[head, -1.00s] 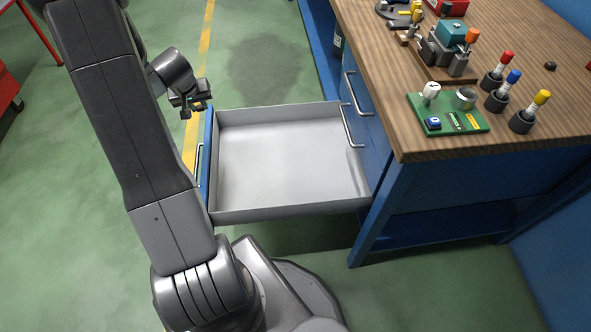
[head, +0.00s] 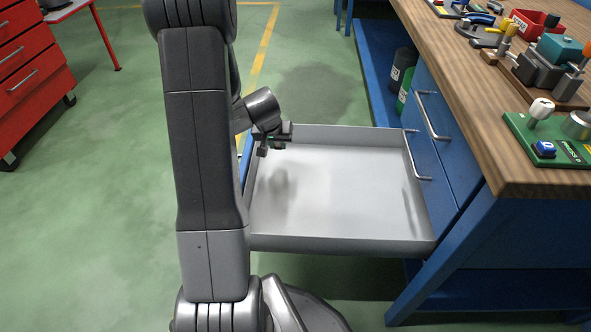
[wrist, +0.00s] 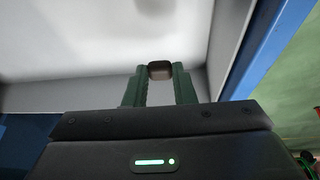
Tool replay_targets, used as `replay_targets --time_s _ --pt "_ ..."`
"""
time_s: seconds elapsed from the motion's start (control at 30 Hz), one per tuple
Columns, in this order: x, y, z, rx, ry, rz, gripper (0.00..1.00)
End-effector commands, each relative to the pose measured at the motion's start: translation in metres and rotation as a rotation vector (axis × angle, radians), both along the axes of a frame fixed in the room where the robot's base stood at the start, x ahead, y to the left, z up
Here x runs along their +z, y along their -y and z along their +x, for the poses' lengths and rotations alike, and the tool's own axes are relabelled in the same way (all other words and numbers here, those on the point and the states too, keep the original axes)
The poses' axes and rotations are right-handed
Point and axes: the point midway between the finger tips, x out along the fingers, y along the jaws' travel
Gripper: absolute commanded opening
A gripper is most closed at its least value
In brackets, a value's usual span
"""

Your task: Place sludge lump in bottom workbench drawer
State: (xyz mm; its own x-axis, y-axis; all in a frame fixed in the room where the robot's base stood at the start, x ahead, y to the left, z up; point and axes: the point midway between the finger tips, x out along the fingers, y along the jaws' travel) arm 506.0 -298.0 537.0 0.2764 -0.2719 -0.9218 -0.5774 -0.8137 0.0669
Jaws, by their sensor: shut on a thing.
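My gripper (head: 272,147) is over the front-left part of the open bottom workbench drawer (head: 350,205). In the wrist view my gripper (wrist: 159,72) has its green fingers shut on a small dark brown lump, the sludge lump (wrist: 160,70). The lump is held between the fingertips, above the pale drawer floor, which also shows in the wrist view (wrist: 70,35). In the head view I cannot make out the lump. The drawer is pulled well out and looks empty, with a soft shadow under my gripper.
Closed blue drawers with metal handles (head: 432,115) are in the workbench (head: 505,150) at right. Its wooden top holds tools and a green board (head: 560,140). A red cabinet (head: 30,70) stands at far left. The green floor between is clear.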

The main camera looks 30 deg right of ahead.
Motion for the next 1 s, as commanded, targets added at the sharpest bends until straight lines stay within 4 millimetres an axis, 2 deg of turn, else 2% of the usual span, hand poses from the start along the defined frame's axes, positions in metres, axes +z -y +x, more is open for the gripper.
replay_targets --time_s 0.03,0.1,0.37,0.6,1.0 --pt "-0.018 0.000 -0.001 0.000 -0.004 0.001 0.03" --pt "-0.029 0.000 -0.001 0.000 -0.003 0.001 0.03" --pt "-0.046 0.000 0.000 0.000 -0.001 0.000 0.03" --pt "-0.076 0.000 0.000 -0.001 -0.002 0.000 0.03" --pt "-0.079 0.000 0.000 0.000 0.000 0.000 0.03"
